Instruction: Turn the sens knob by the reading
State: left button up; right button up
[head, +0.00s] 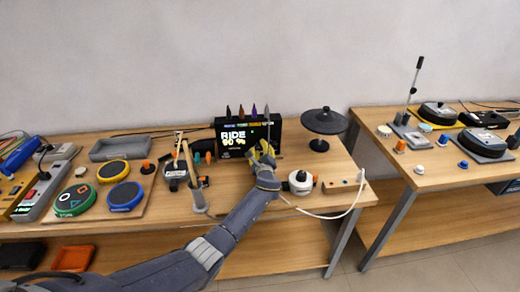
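A black box (229,152) with a lit display reading "RIDE 90 %" stands at the back of the left table. A row of small coloured labels and several coloured plugs run along its top. My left gripper (262,154), with yellow on its fingers, is at the box's lower right front and covers part of it. Whether the fingers are open or shut, or touch a knob, is too small to tell. I cannot make out the sens knob; it may be hidden behind the gripper. My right gripper is not in view.
A dark cymbal pad (323,121) stands right of the box. A white round device (300,182) with a cable sits at the front right. Yellow (113,170), green (74,201) and blue (125,195) pads lie left. A wooden-handled tool (193,180) stands nearer the box.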

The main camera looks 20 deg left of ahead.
pick_arm(q)
grip_shut()
jog(key=n, duration=0.5)
jog(key=shift+a, duration=0.15)
dwell(0.4)
jog(key=shift+o, duration=0.5)
grip_release()
jog(key=shift+a, duration=0.1)
jog(key=o, duration=0.3)
